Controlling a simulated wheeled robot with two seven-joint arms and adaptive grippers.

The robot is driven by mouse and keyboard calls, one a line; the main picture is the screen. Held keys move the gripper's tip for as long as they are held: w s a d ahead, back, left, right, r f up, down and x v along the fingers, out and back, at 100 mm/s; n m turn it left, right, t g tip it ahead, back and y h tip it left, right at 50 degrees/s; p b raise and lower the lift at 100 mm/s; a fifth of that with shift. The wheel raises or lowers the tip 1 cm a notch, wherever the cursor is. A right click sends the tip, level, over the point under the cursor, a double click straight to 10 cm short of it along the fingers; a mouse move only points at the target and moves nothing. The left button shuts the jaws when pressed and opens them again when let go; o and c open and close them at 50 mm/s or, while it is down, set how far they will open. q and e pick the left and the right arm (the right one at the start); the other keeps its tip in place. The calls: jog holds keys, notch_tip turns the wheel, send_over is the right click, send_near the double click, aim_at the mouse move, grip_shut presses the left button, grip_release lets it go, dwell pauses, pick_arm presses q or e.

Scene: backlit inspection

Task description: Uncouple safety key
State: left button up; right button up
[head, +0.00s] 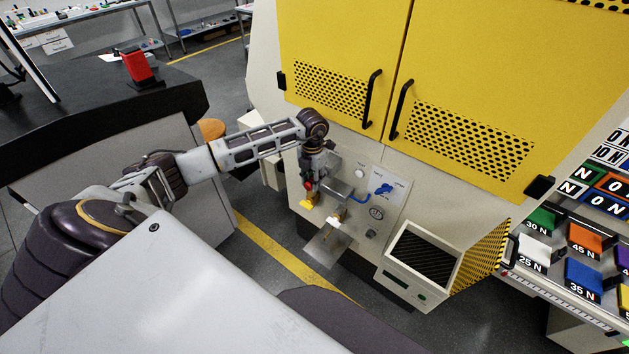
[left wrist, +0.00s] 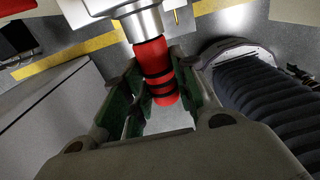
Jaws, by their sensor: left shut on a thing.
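The safety key appears to be the red cylinder with black bands (left wrist: 158,75) in the left wrist view. Its upper end meets a silver metal collar (left wrist: 140,22); I cannot tell how deep it sits inside. My left gripper (left wrist: 162,88) is shut on the red key, its green-lined fingers on both sides. My right gripper is not in view.
Yellow perforated doors with black handles (head: 372,100) rise above the panel.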

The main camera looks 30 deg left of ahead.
pick_arm(q)
jog(key=shift+s, duration=0.65)
jog(key=shift+s+a+p, duration=0.15)
jog(key=shift+s+p, duration=0.65)
jog(key=shift+s, duration=0.9)
dwell(0.8)
